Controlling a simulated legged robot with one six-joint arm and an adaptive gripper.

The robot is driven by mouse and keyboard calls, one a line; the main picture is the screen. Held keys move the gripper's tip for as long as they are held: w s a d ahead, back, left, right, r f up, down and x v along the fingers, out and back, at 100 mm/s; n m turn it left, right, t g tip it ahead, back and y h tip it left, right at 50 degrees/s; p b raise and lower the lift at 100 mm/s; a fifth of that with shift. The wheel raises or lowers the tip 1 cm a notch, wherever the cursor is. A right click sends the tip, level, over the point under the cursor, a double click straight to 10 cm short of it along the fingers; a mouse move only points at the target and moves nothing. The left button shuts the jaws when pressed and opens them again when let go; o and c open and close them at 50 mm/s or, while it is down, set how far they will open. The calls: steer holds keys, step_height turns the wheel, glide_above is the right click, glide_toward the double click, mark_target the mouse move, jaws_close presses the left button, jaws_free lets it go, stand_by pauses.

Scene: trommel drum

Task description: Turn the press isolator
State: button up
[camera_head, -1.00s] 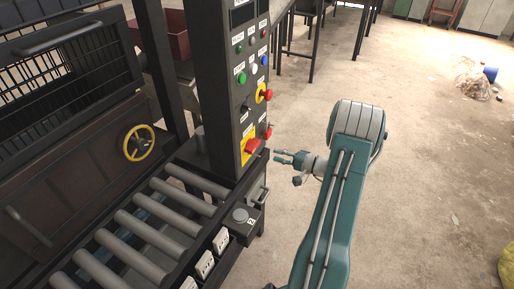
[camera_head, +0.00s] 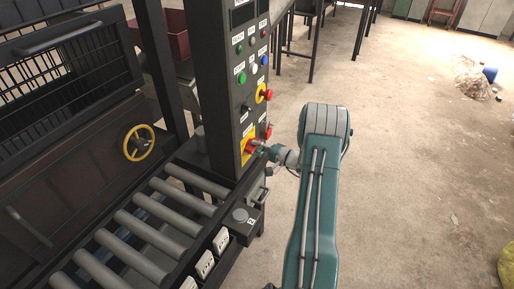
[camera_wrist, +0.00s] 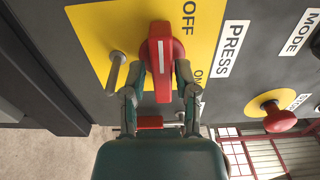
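The press isolator is a red rotary handle (camera_wrist: 161,60) with a white stripe, on a yellow plate (camera_wrist: 95,28) marked OFF and ON, beside a PRESS label. In the wrist view the handle's grip stands upright in the picture. In the head view the isolator (camera_head: 248,148) is low on the control panel, partly hidden by my gripper (camera_head: 262,147). My gripper (camera_wrist: 164,75) is at the isolator, its two fingers on either side of the grip. The fingers look open, with narrow gaps beside the grip; contact is unclear.
A metal peg (camera_wrist: 116,72) sticks out close to the left finger. A red mushroom button (camera_wrist: 279,117) is to the right. The dark panel column (camera_head: 222,85) carries more buttons above.

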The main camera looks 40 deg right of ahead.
jaws_close()
steer(key=shift+f, duration=0.1)
steer(key=m, duration=0.3)
steer(key=shift+s+a+m, duration=0.1)
steer(key=shift+m, duration=0.3)
steer(key=m, duration=0.5)
steer(key=shift+f+m, duration=0.1)
steer(key=shift+m, duration=0.2)
steer(key=m, duration=0.4)
steer(key=shift+m, duration=2.2)
